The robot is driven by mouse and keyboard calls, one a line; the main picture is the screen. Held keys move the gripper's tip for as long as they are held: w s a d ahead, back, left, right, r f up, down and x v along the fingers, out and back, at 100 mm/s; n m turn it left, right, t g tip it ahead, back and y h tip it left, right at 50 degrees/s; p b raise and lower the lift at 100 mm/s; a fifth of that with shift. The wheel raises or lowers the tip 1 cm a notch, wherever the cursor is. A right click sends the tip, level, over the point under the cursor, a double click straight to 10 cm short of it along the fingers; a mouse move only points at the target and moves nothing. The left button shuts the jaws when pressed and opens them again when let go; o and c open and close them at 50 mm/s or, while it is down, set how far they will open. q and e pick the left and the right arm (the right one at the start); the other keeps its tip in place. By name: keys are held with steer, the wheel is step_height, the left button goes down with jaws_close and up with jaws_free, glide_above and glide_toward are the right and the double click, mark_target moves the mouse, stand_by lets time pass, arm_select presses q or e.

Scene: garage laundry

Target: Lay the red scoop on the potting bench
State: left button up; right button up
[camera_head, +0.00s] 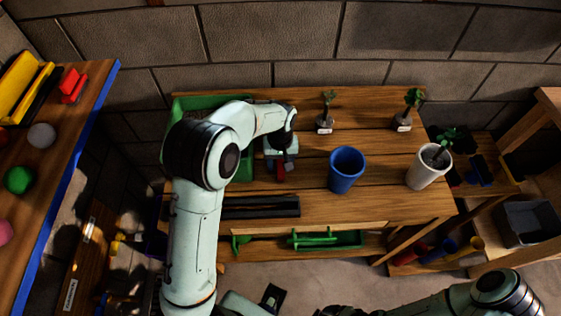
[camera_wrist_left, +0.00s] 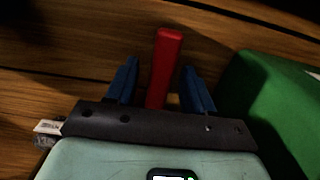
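The red scoop (camera_head: 281,169) shows as a small red piece on the wooden potting bench (camera_head: 308,205), just below my left gripper (camera_head: 281,160). In the left wrist view, its straight red handle (camera_wrist_left: 164,68) runs between the two blue fingers of that gripper (camera_wrist_left: 160,88), with a gap on either side. The fingers are open and point down at the bench planks. The rest of the scoop is hidden by the gripper.
A green tray (camera_head: 178,104) lies left of the gripper, partly behind my left arm. A blue pot (camera_head: 346,170) and a white pot with a plant (camera_head: 426,168) stand to the right. Two seedlings stand at the back. A black tray (camera_head: 260,207) lies at the front edge.

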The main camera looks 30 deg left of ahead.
mark_target(281, 161)
arm_select(q)
step_height(281, 161, up, 12)
steer(key=p, duration=0.1)
steer(key=shift+w, duration=0.15)
arm_select(e)
steer(key=shift+w+r, duration=0.45)
steer(key=shift+r, duration=0.4)
